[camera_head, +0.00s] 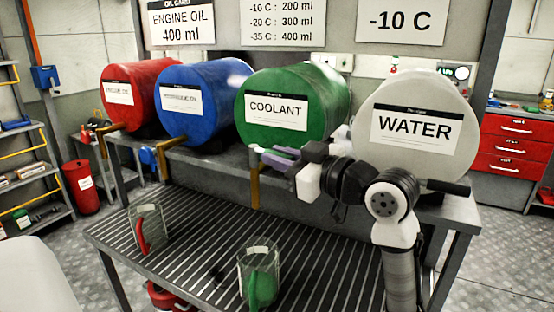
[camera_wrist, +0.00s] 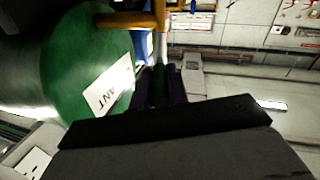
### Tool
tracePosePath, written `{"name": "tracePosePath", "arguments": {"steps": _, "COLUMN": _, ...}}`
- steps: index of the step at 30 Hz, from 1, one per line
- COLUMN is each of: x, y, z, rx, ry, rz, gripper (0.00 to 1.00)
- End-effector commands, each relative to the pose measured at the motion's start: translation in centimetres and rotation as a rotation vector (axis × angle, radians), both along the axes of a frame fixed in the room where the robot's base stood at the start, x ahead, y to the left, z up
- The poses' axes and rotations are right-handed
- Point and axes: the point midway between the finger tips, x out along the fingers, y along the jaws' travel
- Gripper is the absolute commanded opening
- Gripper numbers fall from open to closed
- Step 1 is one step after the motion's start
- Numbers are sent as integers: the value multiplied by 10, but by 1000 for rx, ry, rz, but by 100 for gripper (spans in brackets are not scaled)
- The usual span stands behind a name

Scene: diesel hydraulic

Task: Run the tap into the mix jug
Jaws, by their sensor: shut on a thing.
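The green coolant drum (camera_head: 300,85) lies on the rack, and its brass tap spout (camera_head: 254,187) points down over the grated bench. My gripper (camera_head: 272,158) is at the front of this drum, shut on the coolant tap's handle (camera_wrist: 159,84), which is mostly hidden between the fingers. The wrist view also shows the spout (camera_wrist: 125,20) beside the drum (camera_wrist: 75,65). A clear jug with a green handle (camera_head: 262,287) stands on the bench below the coolant spout. A clear jug with a red handle (camera_head: 150,230) stands farther left. I cannot tell what either jug holds.
A red drum (camera_head: 135,75), a blue drum (camera_head: 200,75) and a white water drum (camera_head: 415,110) share the rack. Signs hang on the wall; one reads -10 C (camera_head: 400,20). Red drawers (camera_head: 515,150) stand right.

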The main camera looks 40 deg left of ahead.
Motion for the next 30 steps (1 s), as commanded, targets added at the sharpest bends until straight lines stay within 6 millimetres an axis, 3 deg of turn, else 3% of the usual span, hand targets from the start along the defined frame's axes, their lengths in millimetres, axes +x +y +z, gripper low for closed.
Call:
{"name": "tracePosePath", "arguments": {"steps": 11, "x": 1, "y": 0, "z": 0, "rx": 2, "ry": -1, "rz": 19, "gripper": 0}}
{"name": "tracePosePath", "arguments": {"steps": 12, "x": 1, "y": 0, "z": 0, "rx": 2, "ry": -1, "rz": 19, "gripper": 21}}
{"name": "tracePosePath", "arguments": {"steps": 16, "x": 1, "y": 0, "z": 0, "rx": 2, "ry": -1, "rz": 19, "gripper": 38}}
{"name": "tracePosePath", "arguments": {"steps": 25, "x": 2, "y": -3, "z": 0, "rx": 3, "ry": -1, "rz": 18, "gripper": 38}}
{"name": "tracePosePath", "arguments": {"steps": 30, "x": 3, "y": -24, "z": -2, "rx": 3, "ry": -2, "rz": 15, "gripper": 38}}
